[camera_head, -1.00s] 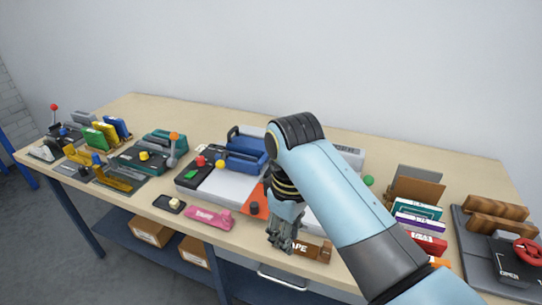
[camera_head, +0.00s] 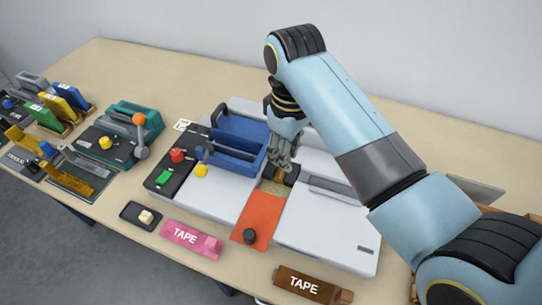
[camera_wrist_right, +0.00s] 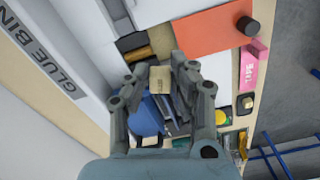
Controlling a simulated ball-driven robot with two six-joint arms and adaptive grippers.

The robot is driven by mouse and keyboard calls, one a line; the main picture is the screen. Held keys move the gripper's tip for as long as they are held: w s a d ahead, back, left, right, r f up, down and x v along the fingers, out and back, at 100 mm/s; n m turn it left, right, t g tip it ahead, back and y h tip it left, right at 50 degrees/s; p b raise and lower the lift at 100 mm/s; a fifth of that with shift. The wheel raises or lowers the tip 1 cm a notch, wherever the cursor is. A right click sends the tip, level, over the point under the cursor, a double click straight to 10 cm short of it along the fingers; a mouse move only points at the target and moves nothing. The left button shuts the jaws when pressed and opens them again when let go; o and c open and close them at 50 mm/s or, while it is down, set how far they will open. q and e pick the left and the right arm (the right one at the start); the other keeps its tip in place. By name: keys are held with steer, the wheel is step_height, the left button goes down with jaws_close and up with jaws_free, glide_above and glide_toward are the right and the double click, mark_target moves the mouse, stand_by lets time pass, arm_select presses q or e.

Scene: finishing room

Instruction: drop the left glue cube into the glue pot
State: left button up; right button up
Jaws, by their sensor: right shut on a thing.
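My right gripper (camera_head: 281,163) is above the middle of the white machine, near the blue tray's right end. In the right wrist view its fingers (camera_wrist_right: 176,84) are shut on a cream glue cube (camera_wrist_right: 160,85). In the head view the fingers hide this cube. Another cream cube (camera_head: 146,216) lies in the right part of a small black tray (camera_head: 129,209). A dark and tan fitting (camera_head: 291,174) lies just below the gripper, partly hidden; I cannot tell whether it is the glue pot. My left gripper is not in view.
An orange sheet (camera_head: 262,213) with a black knob lies in front of the gripper. Pink (camera_head: 186,236) and brown (camera_head: 300,281) tape blocks lie at the front edge. A blue tray (camera_head: 232,146) stands close left. A "GLUE BIN" label (camera_wrist_right: 48,58) shows in the wrist view.

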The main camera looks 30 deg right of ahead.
step_height(320, 180, down, 5)
steer(key=shift+s+r, duration=0.1)
steer(key=o, duration=0.9)
steer(key=shift+c, duration=0.2)
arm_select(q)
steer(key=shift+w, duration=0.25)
arm_select(e)
step_height(320, 180, up, 12)
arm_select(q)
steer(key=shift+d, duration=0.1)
